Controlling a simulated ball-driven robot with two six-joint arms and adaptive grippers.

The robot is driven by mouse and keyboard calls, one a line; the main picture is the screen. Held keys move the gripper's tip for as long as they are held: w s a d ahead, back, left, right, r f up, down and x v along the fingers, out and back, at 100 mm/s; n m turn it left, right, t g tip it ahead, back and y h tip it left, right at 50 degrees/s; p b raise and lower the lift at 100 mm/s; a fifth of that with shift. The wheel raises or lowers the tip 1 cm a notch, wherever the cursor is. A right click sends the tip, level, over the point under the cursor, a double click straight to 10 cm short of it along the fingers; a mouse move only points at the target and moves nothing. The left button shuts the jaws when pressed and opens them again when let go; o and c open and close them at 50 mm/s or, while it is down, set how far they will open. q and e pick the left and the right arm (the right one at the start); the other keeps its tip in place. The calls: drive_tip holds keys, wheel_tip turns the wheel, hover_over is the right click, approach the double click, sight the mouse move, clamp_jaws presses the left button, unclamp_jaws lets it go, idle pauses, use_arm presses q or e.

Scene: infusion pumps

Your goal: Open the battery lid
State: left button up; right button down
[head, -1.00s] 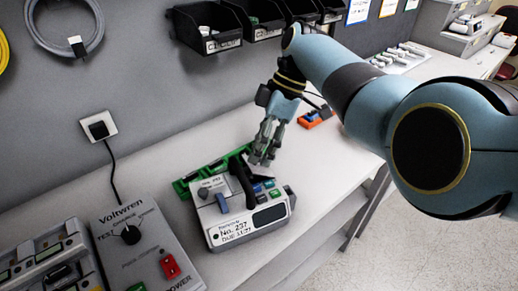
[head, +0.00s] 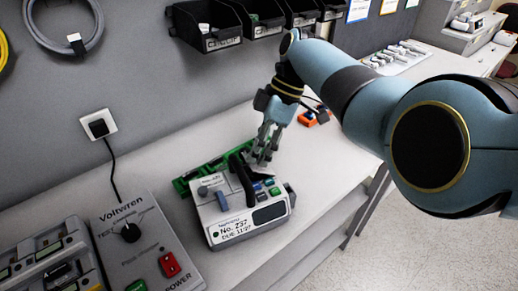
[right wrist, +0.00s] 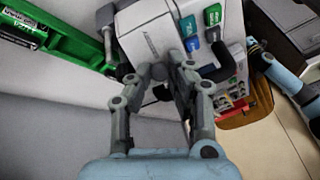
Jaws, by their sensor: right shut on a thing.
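The infusion pump (head: 245,222), a white and grey box labelled "No. 237", stands on the bench with its black handle (head: 240,178) up. It also shows at the top of the right wrist view (right wrist: 150,33). My right gripper (head: 263,163) is at the pump's back edge, behind the handle, with its fingers pointing down. In the right wrist view its fingertips (right wrist: 170,68) meet at the pump's end face. They seem shut on the battery lid there, which the fingers mostly hide. My left gripper is out of view.
A green rail-like piece (head: 184,186) lies behind the pump. The grey Voltwren box (head: 150,235) and a charger-like unit (head: 45,265) stand at left. A small orange item (head: 308,118) lies farther right. Black bins (head: 210,25) hang on the wall.

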drive_tip(key=shift+d, duration=0.1)
drive_tip(key=shift+w+d+g+y+b, duration=0.2)
drive_tip(key=shift+d+g+y+b, duration=0.15)
drive_tip(key=shift+y+b, duration=0.5)
drive_tip(key=shift+w+d+r+g+y+b, duration=0.15)
drive_tip(key=shift+d+g+y+b, duration=0.45)
drive_tip(key=shift+b, duration=1.1)
drive_tip(key=shift+w+d+f+g+y+b, duration=0.1)
drive_tip(key=shift+w+d+y+b, duration=0.15)
drive_tip(key=shift+y+b, duration=1.1)
drive_tip(key=shift+w+d+r+g+y+b, duration=0.1)
drive_tip(key=shift+d+g+y+b, duration=0.3)
drive_tip(key=shift+b, duration=1.65)
drive_tip(key=c, duration=1.2)
unclamp_jaws()
